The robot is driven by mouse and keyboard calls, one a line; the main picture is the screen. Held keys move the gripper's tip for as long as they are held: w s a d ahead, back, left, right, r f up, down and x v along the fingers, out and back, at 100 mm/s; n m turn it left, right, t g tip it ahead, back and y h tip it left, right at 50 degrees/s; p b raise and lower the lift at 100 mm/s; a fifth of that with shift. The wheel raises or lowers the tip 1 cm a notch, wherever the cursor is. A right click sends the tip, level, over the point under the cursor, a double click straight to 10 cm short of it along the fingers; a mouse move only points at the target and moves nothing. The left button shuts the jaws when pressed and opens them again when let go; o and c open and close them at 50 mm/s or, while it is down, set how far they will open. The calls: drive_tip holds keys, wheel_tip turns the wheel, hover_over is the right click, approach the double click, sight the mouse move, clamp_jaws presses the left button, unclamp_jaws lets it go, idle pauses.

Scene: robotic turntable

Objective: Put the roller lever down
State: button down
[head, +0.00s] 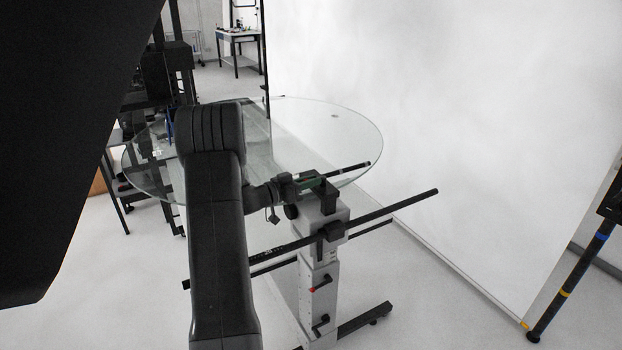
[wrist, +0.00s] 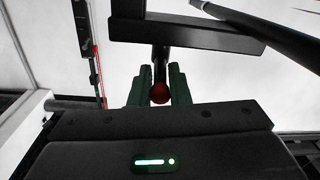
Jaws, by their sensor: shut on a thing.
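My gripper (wrist: 160,78), with two green fingers, is shut on the roller lever (wrist: 160,93) in the wrist view. The lever shows there as a short dark stem with a round dark red end between the fingers. In the head view my gripper (head: 308,181) is at the top of the grey stand (head: 318,240), close to a black bracket. The held lever cannot be made out clearly in that view. I cannot tell whether the lever touches the stand.
A round glass turntable (head: 345,140) lies behind the stand. A long black bar (head: 395,212) crosses the stand and sticks out to the right. A white backdrop (head: 450,110) fills the right side. Dark equipment stands at the left.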

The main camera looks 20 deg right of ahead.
drive_tip(key=shift+w+r+g, duration=0.15)
drive_tip(key=shift+g, duration=0.15)
drive_tip(key=c, duration=1.5)
unclamp_jaws()
drive_tip(key=shift+o, duration=0.2)
drive_tip(key=s+a+b, duration=0.1)
drive_tip(key=a+b, duration=0.1)
drive_tip(key=a, duration=1.1)
drive_tip(key=shift+a, duration=0.4)
drive_tip(key=shift+s+d, duration=0.1)
drive_tip(key=shift+d, duration=0.05)
drive_tip(key=d, duration=0.4)
drive_tip(key=d+p, duration=0.1)
drive_tip(key=d, duration=0.4)
drive_tip(key=w+d+p, duration=0.1)
drive_tip(key=d, duration=0.3)
drive_tip(key=shift+w+d, duration=0.1)
drive_tip(key=shift+d, duration=0.25)
drive_tip(key=shift+a, duration=0.1)
